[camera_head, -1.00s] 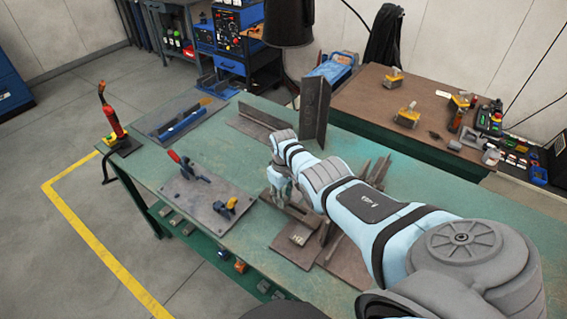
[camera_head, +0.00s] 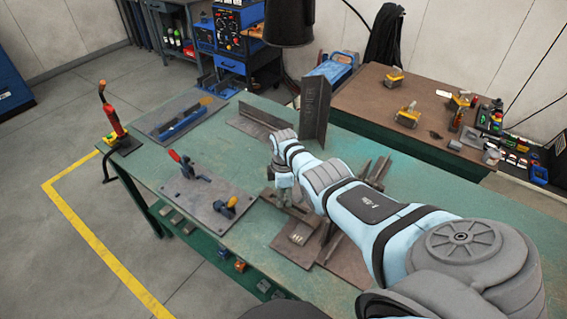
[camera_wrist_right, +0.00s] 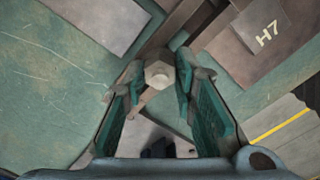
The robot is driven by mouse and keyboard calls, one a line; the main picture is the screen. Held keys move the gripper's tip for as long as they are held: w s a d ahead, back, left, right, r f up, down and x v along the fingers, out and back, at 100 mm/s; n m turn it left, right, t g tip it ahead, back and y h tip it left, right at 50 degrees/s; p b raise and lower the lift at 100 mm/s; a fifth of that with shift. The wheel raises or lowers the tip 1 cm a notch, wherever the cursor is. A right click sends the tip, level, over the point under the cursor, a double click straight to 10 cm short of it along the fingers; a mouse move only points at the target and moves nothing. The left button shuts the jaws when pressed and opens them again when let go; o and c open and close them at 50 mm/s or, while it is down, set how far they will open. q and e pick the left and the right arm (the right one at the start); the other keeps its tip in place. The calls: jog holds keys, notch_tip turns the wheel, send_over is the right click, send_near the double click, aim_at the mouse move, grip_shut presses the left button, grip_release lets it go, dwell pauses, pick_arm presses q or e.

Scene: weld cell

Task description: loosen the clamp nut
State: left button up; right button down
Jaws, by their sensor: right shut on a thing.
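The clamp nut (camera_wrist_right: 159,74) is a grey hex nut, seen in the right wrist view between the tips of my right gripper's teal-padded fingers. My right gripper (camera_wrist_right: 160,84) is shut on it, with a finger on each side. In the head view my right gripper (camera_head: 284,196) points down at the steel pieces on the green table, and the nut is too small or hidden there. A flat metal bar (camera_wrist_right: 190,20) lies beyond the nut in the wrist view. My left gripper is not in view.
A plate marked H7 (camera_wrist_right: 262,40) lies close to the right gripper. A fixture plate with a red-handled toggle clamp (camera_head: 190,168) and a yellow-topped clamp (camera_head: 227,206) sits to the left. An upright angle iron (camera_head: 315,108) stands behind. Green tabletop (camera_head: 215,150) is bare between them.

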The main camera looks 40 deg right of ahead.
jog(key=n, duration=0.5)
jog(key=shift+s+a+f+n, duration=0.1)
jog(key=shift+s+f+n, duration=0.1)
jog(key=shift+n, duration=0.1)
jog(key=n, duration=0.4)
jog(key=shift+n, duration=0.3)
jog(key=c, duration=1.3)
grip_release()
jog(key=shift+r, duration=0.1)
jog(key=shift+w, duration=0.1)
jog(key=shift+r, duration=0.15)
notch_tip(320, 180, up, 12)
